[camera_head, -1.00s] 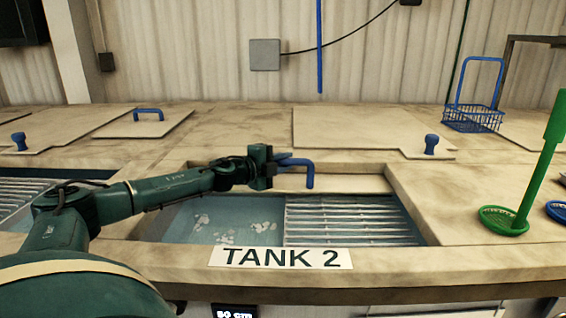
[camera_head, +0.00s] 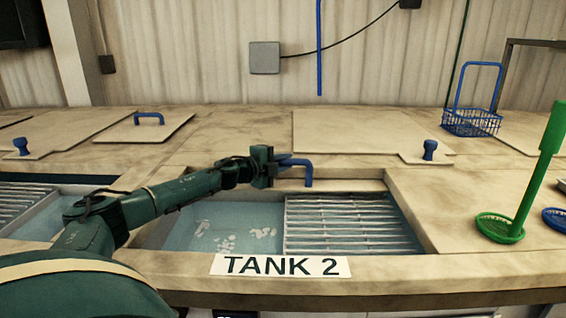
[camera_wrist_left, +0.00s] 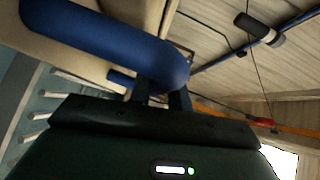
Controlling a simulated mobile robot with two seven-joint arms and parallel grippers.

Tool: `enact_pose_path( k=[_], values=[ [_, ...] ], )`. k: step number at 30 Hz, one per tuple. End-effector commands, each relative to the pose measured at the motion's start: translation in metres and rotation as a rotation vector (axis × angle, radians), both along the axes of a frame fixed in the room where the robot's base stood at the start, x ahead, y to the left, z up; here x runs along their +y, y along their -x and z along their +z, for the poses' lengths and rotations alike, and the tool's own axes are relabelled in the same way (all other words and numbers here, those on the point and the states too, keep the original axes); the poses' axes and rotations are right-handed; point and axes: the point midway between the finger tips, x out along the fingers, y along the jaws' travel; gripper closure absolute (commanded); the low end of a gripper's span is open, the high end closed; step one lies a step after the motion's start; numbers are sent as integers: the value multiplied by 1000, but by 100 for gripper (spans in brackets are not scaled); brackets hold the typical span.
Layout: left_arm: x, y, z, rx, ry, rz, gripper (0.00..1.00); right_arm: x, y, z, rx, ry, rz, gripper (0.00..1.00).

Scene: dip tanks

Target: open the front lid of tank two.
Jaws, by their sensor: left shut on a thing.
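Tank two shows in the head view behind the "TANK 2" label (camera_head: 281,266). Its front opening is uncovered, with pale blue water (camera_head: 212,230) on the left and a slatted metal rack (camera_head: 350,225) on the right. The front lid (camera_head: 345,185) shows as a narrow strip along the rear edge of the opening. My left gripper (camera_head: 277,165) is shut on the lid's blue handle (camera_head: 308,173), whose free end sticks out to the right. The handle is large and close in the left wrist view (camera_wrist_left: 110,35). My right gripper is not in view.
A flat panel with a blue knob (camera_head: 430,150) lies behind the opening at right. Another lid with a blue handle (camera_head: 149,118) lies at back left. A blue wire basket (camera_head: 471,120) and a green strainer (camera_head: 500,228) stand at right. A neighbouring tank is open at left.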

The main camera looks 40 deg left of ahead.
Motion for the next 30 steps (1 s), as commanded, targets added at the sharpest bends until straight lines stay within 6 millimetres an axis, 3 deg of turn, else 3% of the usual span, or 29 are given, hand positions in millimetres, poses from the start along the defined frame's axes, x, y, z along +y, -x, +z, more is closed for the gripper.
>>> enact_pose_path(
  k=[11, 12, 19, 30],
  values=[
    [4, -3, 0, -1, 0, 3, 100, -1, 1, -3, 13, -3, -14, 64],
    [4, -3, 0, 0, 0, 3, 79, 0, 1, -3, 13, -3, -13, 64],
    [3, -3, 0, 0, 1, 1, 61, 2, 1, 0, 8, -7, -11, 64],
    [5, 3, -1, 0, 1, 2, 59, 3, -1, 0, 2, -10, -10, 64]
  ],
)
